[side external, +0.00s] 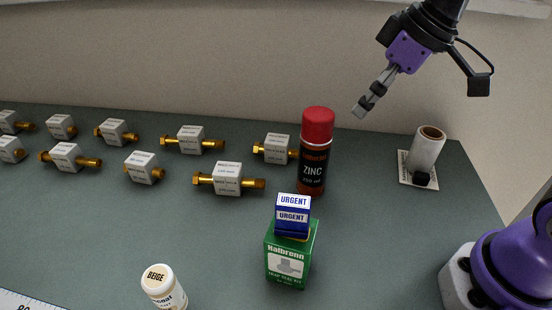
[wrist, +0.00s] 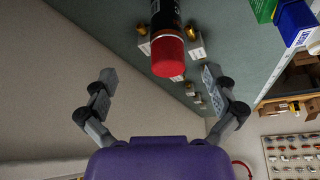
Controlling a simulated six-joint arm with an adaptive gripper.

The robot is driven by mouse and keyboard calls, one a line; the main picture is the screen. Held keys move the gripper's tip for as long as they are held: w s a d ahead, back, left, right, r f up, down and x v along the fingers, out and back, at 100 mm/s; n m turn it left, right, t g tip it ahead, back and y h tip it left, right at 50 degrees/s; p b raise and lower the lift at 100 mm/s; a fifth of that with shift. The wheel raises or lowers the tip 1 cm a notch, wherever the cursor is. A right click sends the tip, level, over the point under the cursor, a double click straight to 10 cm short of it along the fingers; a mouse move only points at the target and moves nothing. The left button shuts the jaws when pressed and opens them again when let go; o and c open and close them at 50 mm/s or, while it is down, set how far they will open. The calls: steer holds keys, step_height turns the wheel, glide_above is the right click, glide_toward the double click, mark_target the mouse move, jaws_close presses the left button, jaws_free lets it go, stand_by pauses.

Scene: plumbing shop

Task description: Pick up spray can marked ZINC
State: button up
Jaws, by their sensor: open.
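The spray can marked ZINC (side external: 314,152) stands upright on the table, with a red cap and a dark body. In the wrist view the can (wrist: 167,40) shows ahead of my gripper, its red cap toward me and centred a little above the space between the fingers. My gripper (side external: 362,105) is above the table, to the right of the can's cap and a little higher, pointing down and left. In the wrist view its two fingers (wrist: 160,76) are spread apart with nothing between them. The can's lower part is cut off in that view.
A green box (side external: 290,262) with a blue URGENT box (side external: 293,215) on it stands in front of the can. Several labelled valves with brass ends (side external: 228,180) lie to the left. A white roll (side external: 427,150) stands right; a BEIGE bottle (side external: 163,287) stands front left.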

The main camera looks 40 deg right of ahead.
mark_target(326, 113)
steer(key=w+n, duration=0.1)
steer(key=w, duration=0.1)
steer(key=w+a+n, duration=0.1)
steer(key=w, duration=0.1)
steer(key=shift+w+a+n+g+y, duration=0.2)
steer(key=shift+n+g+y, duration=0.1)
steer(key=shift+g+y, duration=0.1)
steer(key=x, duration=1)
steer(key=shift+s+a, duration=0.15)
steer(key=shift+a, duration=0.1)
steer(key=c, duration=1.4)
